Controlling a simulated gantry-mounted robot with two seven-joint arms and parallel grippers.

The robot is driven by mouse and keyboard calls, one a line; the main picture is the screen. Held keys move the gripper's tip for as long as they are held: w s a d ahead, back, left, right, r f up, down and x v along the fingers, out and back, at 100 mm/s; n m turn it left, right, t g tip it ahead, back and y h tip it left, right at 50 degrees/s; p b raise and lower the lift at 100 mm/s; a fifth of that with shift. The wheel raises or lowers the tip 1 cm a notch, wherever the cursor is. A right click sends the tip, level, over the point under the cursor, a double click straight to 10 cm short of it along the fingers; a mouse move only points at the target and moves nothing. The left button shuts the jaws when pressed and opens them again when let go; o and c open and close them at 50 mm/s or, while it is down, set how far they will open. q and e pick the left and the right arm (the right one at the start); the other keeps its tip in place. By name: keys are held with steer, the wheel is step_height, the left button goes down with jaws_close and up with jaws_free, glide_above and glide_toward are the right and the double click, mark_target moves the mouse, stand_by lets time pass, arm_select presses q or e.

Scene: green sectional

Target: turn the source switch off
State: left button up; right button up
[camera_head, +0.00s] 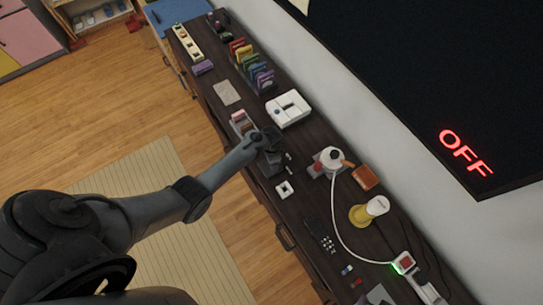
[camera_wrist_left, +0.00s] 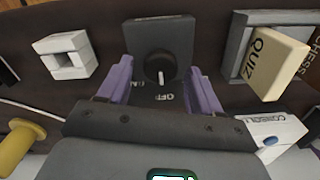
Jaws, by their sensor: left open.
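The source switch (camera_wrist_left: 172,35) is a dark box with a round black knob (camera_wrist_left: 158,68) in the left wrist view. The knob's white mark points down in the picture, toward the printed word OFF; another label beside it is partly hidden. In the head view the dark box (camera_head: 268,164) sits on the long dark shelf, partly covered by my gripper. My left gripper (camera_wrist_left: 160,70) is open, its purple fingers on either side of the knob and apart from it. It also shows in the head view (camera_head: 267,141). My right gripper is not in view.
A screen (camera_head: 440,90) on the wall shows a red OFF. A holder with a QUIZ cartridge (camera_wrist_left: 272,65), a white console (camera_wrist_left: 272,133) and a white square block (camera_wrist_left: 68,56) stand near the switch.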

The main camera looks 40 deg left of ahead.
arm_select(q)
step_height(320, 180, up, 11)
steer(key=p, duration=0.1)
stand_by(0.4)
steer(key=shift+f, duration=0.15)
steer(key=s+d+f+g+y+p, duration=0.1)
steer(key=s+f, duration=0.1)
steer(key=s, duration=0.8)
steer(key=s+f+g+p, duration=0.1)
steer(key=s+f+p, duration=0.15)
steer(key=s, duration=0.75)
steer(key=s+d+r+n+t, duration=0.1)
steer(key=d+r+n+t, duration=0.1)
steer(key=r, duration=0.9)
steer(key=s+d+r+n+t+h, duration=0.1)
steer(key=d+r, duration=0.4)
steer(key=r, duration=0.7)
steer(key=n+t, duration=0.1)
steer(key=t, duration=0.1)
steer(key=shift+d+r+t, duration=0.15)
steer(key=shift+d+t, duration=0.1)
steer(key=shift+t, duration=0.05)
